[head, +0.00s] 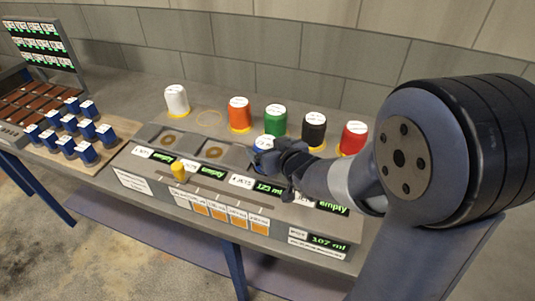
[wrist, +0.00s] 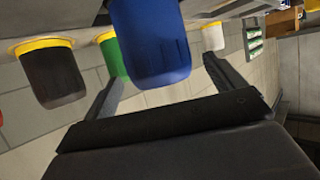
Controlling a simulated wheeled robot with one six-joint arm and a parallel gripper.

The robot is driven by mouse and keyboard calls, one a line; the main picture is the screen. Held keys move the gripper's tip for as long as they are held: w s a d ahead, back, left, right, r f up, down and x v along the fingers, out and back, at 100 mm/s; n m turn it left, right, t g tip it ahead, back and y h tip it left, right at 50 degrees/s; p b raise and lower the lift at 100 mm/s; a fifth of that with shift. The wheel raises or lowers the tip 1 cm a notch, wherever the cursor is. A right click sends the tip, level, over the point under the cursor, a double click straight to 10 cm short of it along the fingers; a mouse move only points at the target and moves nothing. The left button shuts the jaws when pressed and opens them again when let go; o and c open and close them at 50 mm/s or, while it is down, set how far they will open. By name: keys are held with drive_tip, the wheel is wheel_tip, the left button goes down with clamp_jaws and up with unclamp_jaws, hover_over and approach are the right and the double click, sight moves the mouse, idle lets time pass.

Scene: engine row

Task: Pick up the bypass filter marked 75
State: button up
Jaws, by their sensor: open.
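My gripper (head: 277,160) reaches over the middle of the bench, near a white-topped thing (head: 264,143) that it partly hides. In the wrist view my gripper (wrist: 163,74) is open, with one finger on each side of a blue canister (wrist: 150,40). The canister stands between or just beyond the fingers; I cannot tell whether they touch it. No number on it is readable. Several small blue canisters with white tops (head: 84,152) stand on the left part of the bench; their marks are too small to read. I cannot tell which one is marked 75.
A row of white (head: 176,99), orange (head: 239,113), green (head: 275,121), black (head: 314,128) and red (head: 353,137) canisters stands behind. A yellow knob (head: 179,171) and green displays (head: 330,207) are in front. A label rack (head: 45,45) stands back left.

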sight(264, 142)
drive_tip(key=x, duration=0.2)
drive_tip(key=shift+w+a+r, duration=0.1)
drive_tip(key=shift+w+a, duration=0.15)
drive_tip(key=shift+w+a+f+p, duration=0.25)
drive_tip(key=shift+w+f+p, duration=0.1)
drive_tip(key=shift+w, duration=0.25)
drive_tip(key=c, duration=1.2)
drive_tip(key=shift+r, duration=0.25)
drive_tip(key=shift+c, duration=1.4)
